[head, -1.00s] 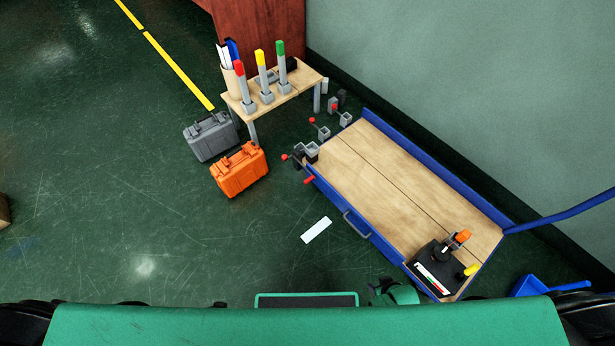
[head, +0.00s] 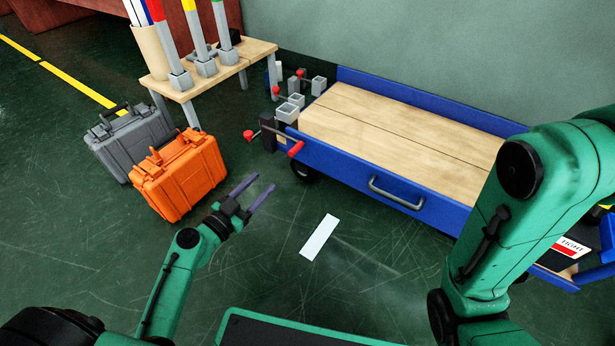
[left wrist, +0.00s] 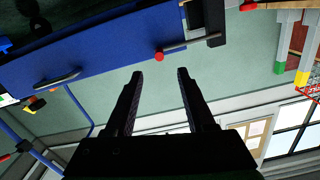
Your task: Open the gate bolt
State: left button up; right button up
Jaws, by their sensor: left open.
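A grey bolt rod with a red end (head: 296,149) sits at the front left corner of the blue-sided cart (head: 440,205). Its other end runs to a dark post (head: 267,133) with a red ball (head: 248,134) beside it. In the left wrist view a red knob (left wrist: 159,57) on a grey rod shows against the blue panel (left wrist: 95,50), just beyond the fingers. My left gripper (head: 265,182) is open and empty, below and left of the bolt, apart from it. It also shows in the left wrist view (left wrist: 160,72). My right gripper is not visible.
An orange case (head: 180,178) and a grey case (head: 130,137) stand on the floor left of my left gripper. A small wooden table (head: 245,52) is behind them. A white strip (head: 319,238) lies on open floor. My right arm covers the cart's right part.

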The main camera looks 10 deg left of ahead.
aim_at(293, 151)
pick_arm(q)
jog(key=x, duration=1)
jog(key=r+x, duration=0.1)
jog(key=x, duration=0.4)
jog(key=shift+s+d, duration=0.15)
jog(key=shift+d, duration=0.05)
grip_shut()
dwell(0.6)
